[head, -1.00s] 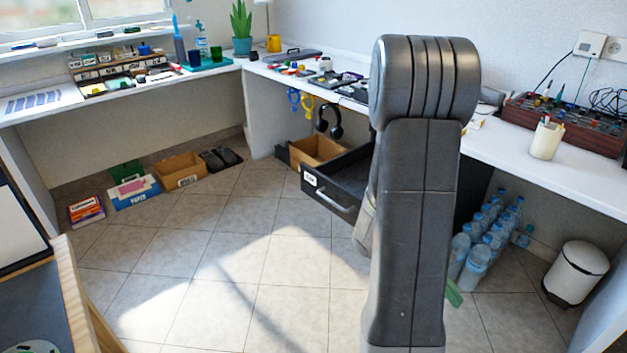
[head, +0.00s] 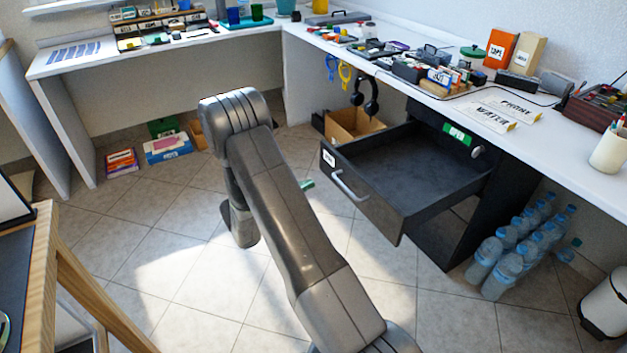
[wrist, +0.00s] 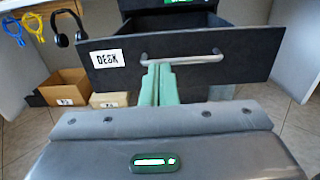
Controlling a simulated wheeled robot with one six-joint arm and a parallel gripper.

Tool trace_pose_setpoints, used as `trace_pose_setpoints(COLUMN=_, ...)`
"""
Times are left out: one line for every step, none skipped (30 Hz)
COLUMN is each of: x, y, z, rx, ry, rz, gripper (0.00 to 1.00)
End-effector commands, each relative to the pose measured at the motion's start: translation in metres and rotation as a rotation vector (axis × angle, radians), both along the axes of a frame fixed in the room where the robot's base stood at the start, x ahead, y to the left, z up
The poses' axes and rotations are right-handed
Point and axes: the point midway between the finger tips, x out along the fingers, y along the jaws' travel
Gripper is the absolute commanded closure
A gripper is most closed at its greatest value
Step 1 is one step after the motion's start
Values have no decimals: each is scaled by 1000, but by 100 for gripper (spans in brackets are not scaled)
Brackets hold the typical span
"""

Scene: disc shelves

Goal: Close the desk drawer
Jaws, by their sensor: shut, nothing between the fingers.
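The desk drawer (head: 372,205) is pulled far out of the black cabinet under the desk, and its inside looks empty. Its dark front carries a silver bar handle (head: 348,185) and a white label; the wrist view shows the front (wrist: 245,58) with the label reading "DESK". My gripper (wrist: 159,72) has its green fingers together with nothing between them. In the wrist view the fingertips overlap the handle's left part; I cannot tell whether they touch. In the head view a green fingertip (head: 307,184) shows past my arm, left of the drawer front.
A cardboard box (head: 352,126) stands on the floor behind the drawer. Water bottles (head: 505,255) stand right of the cabinet, near a white bin (head: 606,305). Headphones (head: 365,97) hang under the desk. The tiled floor before the drawer is clear.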

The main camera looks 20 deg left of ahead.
Motion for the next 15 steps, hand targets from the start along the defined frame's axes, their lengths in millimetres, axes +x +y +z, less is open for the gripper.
trace_pose_setpoints(x=7, y=-8, z=-1, rx=0, ry=0, rz=-6, gripper=100)
trace_pose_setpoints(x=12, y=-11, z=-1, rx=0, ry=0, rz=-6, gripper=100)
trace_pose_setpoints(x=18, y=-16, z=-2, rx=1, ry=-1, rz=-8, gripper=100)
trace_pose_setpoints(x=23, y=-20, z=-2, rx=1, ry=0, rz=-8, gripper=100)
trace_pose_setpoints(x=28, y=-24, z=-2, rx=1, ry=1, rz=-8, gripper=100)
trace_pose_setpoints(x=34, y=-29, z=-2, rx=1, ry=2, rz=-8, gripper=100)
trace_pose_setpoints(x=39, y=-33, z=-2, rx=1, ry=1, rz=-8, gripper=100)
trace_pose_setpoints(x=43, y=-36, z=-2, rx=1, ry=1, rz=-8, gripper=100)
trace_pose_setpoints(x=50, y=-42, z=-2, rx=1, ry=1, rz=-8, gripper=100)
trace_pose_setpoints(x=54, y=-45, z=-2, rx=1, ry=0, rz=-8, gripper=100)
trace_pose_setpoints(x=59, y=-49, z=-2, rx=2, ry=1, rz=-8, gripper=100)
trace_pose_setpoints(x=65, y=-53, z=-2, rx=3, ry=0, rz=-7, gripper=100)
trace_pose_setpoints(x=69, y=-56, z=-2, rx=3, ry=0, rz=-8, gripper=100)
trace_pose_setpoints(x=73, y=-59, z=-2, rx=2, ry=0, rz=-8, gripper=100)
trace_pose_setpoints(x=78, y=-63, z=-2, rx=2, ry=0, rz=-7, gripper=100)
